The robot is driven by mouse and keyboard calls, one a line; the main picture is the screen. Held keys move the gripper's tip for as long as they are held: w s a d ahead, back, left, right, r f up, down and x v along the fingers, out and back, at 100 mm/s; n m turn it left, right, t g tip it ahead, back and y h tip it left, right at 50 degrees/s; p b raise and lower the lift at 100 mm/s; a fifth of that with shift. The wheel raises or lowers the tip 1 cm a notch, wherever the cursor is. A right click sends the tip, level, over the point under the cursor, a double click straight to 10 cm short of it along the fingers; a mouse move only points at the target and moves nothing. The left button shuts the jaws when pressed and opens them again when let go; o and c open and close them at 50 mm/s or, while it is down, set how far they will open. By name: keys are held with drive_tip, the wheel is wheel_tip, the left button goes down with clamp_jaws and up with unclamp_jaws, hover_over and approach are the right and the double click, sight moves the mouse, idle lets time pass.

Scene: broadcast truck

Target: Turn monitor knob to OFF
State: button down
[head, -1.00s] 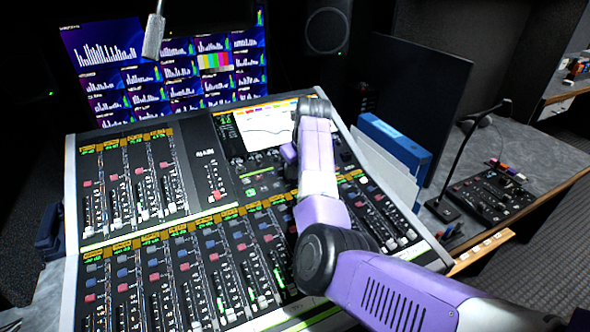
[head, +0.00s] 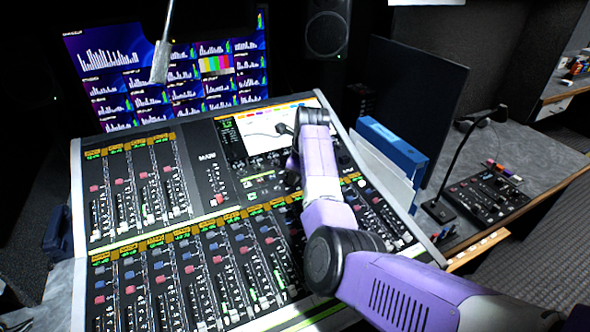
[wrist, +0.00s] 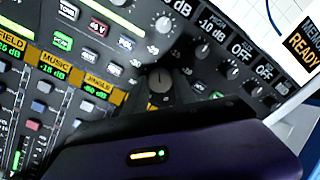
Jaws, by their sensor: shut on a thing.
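The mixing console (head: 75,200) fills the middle of the head view, and my arm reaches over its right half. In the wrist view, a dark round knob (wrist: 160,77) with a pale pointer line sits between the two dark fingers of my gripper (wrist: 162,88). The gripper is shut on this knob. The pointer line runs roughly up the picture. The knob's own label is hidden or too blurred to read. Small displays above and to the right in the wrist view read "-10 dB" (wrist: 213,22) and "OFF" (wrist: 240,48). My arm hides the fingertips in the head view.
Several smaller knobs, buttons and faders crowd around the gripper. A microphone (head: 161,60) hangs over the console's back, before a large monitor (head: 110,60). Blue and white binders (head: 395,145) stand right of the console. A gooseneck microphone (head: 465,155) and control box (head: 487,197) sit farther right.

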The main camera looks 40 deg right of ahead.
drive_tip(key=n+p, duration=0.1)
drive_tip(key=n, duration=0.3)
drive_tip(key=shift+n+p, duration=0.3)
drive_tip(key=n+p, duration=0.1)
drive_tip(key=n, duration=0.4)
drive_tip(key=shift+n, duration=0.3)
drive_tip(key=n+p, duration=0.1)
drive_tip(key=n, duration=0.4)
drive_tip(key=n+p, duration=0.1)
drive_tip(key=n, duration=0.3)
drive_tip(key=shift+a+n, duration=0.1)
drive_tip(key=shift+n, duration=0.2)
drive_tip(key=shift+f, duration=0.1)
drive_tip(key=c, duration=1)
unclamp_jaws()
